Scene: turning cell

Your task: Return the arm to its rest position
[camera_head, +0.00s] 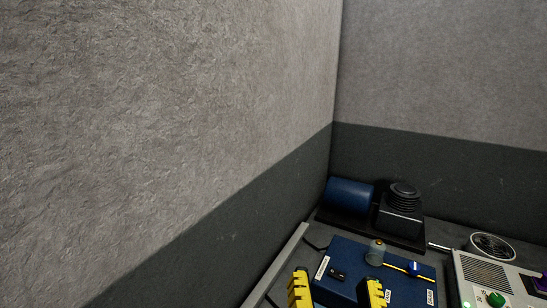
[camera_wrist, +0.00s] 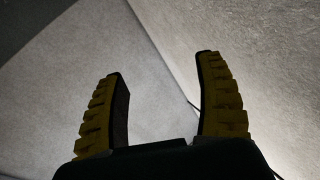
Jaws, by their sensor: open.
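My gripper (camera_wrist: 160,95) shows in the wrist view with its two yellow ribbed fingers well apart and nothing between them. In the head view my gripper (camera_head: 337,285) shows at the bottom edge as two yellow ribbed fingers in front of a blue box-like unit (camera_head: 345,262). The rest of my arm is out of the head view.
A blue cylinder (camera_head: 349,194) and a black ribbed unit (camera_head: 401,208) stand in the back corner. A small bottle-like item (camera_head: 376,252) and a yellow-shafted tool (camera_head: 412,268) are by the blue unit. A control panel (camera_head: 490,280) with knobs is at right. Walls rise left and behind.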

